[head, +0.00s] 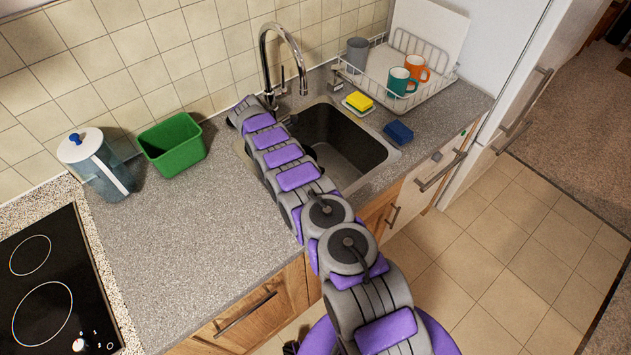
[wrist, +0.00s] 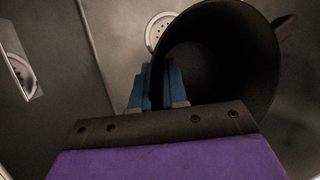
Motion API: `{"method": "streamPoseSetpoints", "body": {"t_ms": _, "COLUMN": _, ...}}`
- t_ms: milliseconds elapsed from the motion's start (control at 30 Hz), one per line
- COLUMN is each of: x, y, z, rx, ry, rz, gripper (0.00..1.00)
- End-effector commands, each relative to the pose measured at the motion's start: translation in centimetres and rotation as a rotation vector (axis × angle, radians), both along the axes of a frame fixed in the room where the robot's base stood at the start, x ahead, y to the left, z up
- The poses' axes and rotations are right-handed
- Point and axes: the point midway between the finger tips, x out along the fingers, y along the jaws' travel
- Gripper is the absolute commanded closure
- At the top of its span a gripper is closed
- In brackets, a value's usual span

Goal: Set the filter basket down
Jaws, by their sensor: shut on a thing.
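The filter basket (wrist: 245,62) is a dark, round, hollow vessel with a short dark handle at its upper right in the wrist view. My gripper (wrist: 160,84) has blue fingertips, which are shut on the basket's left wall. Behind them are the drain (wrist: 158,28) and the grey inside of the sink. The gap between the basket and the sink floor cannot be judged. In the head view my arm crosses the left side of the sink (head: 372,158), and I cannot make out the gripper or the basket clearly.
A chrome tap (head: 268,62) rises behind the sink. A white dish rack (head: 425,92) with mugs, a yellow sponge (head: 359,100) and a blue sponge (head: 398,132) are to the right. A green bin (head: 173,146) and water jug (head: 100,165) stand left. The front-left counter (head: 215,235) is clear.

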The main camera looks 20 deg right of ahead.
Motion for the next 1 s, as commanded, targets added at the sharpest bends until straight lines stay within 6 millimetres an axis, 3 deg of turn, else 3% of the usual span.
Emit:
{"method": "streamPoseSetpoints", "body": {"t_ms": 33, "x": -0.2, "y": 0.3, "z": -1.5, "rx": -0.011, "ry": 0.006, "rz": 0.003, "gripper": 1.00}}
{"method": "streamPoseSetpoints", "body": {"t_ms": 200, "x": -0.1, "y": -0.2, "z": -2.9, "rx": -0.027, "ry": 0.004, "rz": 0.000, "gripper": 1.00}}
{"method": "streamPoseSetpoints", "body": {"t_ms": 633, "x": -1.0, "y": -3.4, "z": -3.0, "rx": -0.031, "ry": 0.008, "rz": -0.002, "gripper": 1.00}}
{"method": "streamPoseSetpoints", "body": {"t_ms": 833, "x": -2.0, "y": -6.5, "z": -3.2, "rx": -0.034, "ry": 0.010, "rz": -0.004, "gripper": 1.00}}
{"method": "streamPoseSetpoints", "body": {"t_ms": 1000, "x": -3.0, "y": -10.9, "z": -3.4, "rx": -0.031, "ry": 0.010, "rz": -0.006, "gripper": 1.00}}
